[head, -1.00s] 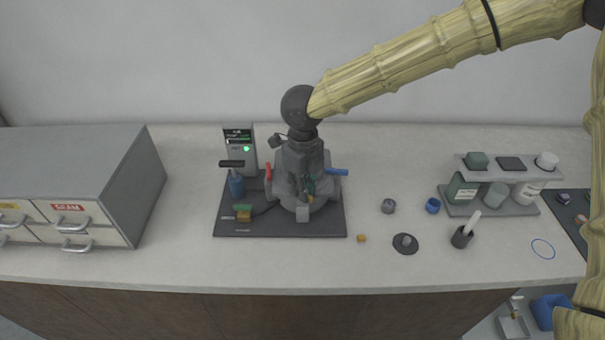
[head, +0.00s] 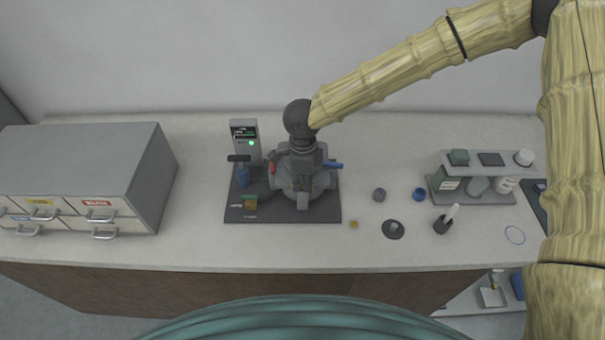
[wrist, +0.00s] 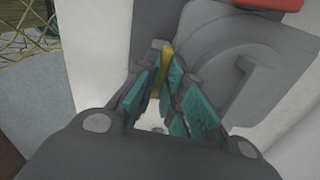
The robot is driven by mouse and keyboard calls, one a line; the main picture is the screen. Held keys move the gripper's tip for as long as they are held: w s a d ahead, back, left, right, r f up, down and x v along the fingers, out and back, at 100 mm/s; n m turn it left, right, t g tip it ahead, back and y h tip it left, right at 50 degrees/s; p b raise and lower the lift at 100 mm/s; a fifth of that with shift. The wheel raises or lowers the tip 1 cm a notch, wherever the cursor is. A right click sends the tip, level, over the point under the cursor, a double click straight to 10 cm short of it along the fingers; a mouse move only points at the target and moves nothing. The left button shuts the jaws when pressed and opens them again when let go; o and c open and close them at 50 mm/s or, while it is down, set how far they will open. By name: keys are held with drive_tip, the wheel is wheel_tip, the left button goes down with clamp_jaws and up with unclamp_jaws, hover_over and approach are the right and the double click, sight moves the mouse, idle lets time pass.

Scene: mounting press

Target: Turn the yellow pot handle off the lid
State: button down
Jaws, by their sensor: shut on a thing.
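The yellow pot handle (wrist: 163,62) shows in the wrist view as a narrow upright yellow strip between the teal-padded fingers of my gripper (wrist: 164,82). My gripper is shut on it. Beside it is a broad grey round surface (wrist: 235,70) with a raised shape, which looks like the lid. In the head view my gripper (head: 303,190) points down over the press, which stands on a dark base plate (head: 240,215). My gripper and wrist cover the handle and most of the lid there.
A red part (head: 272,167) and a blue handle (head: 332,164) flank my gripper closely. A control box (head: 244,134) with a green light stands behind left. Grey drawers (head: 90,165) stand left.

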sight(303, 185)
drive_tip(key=shift+n+p, duration=0.45)
drive_tip(key=shift+n, duration=0.05)
drive_tip(key=c, duration=1.5)
unclamp_jaws()
drive_tip(key=shift+r, duration=0.1)
wheel_tip(303, 185, up, 12)
drive_tip(key=shift+f, duration=0.1)
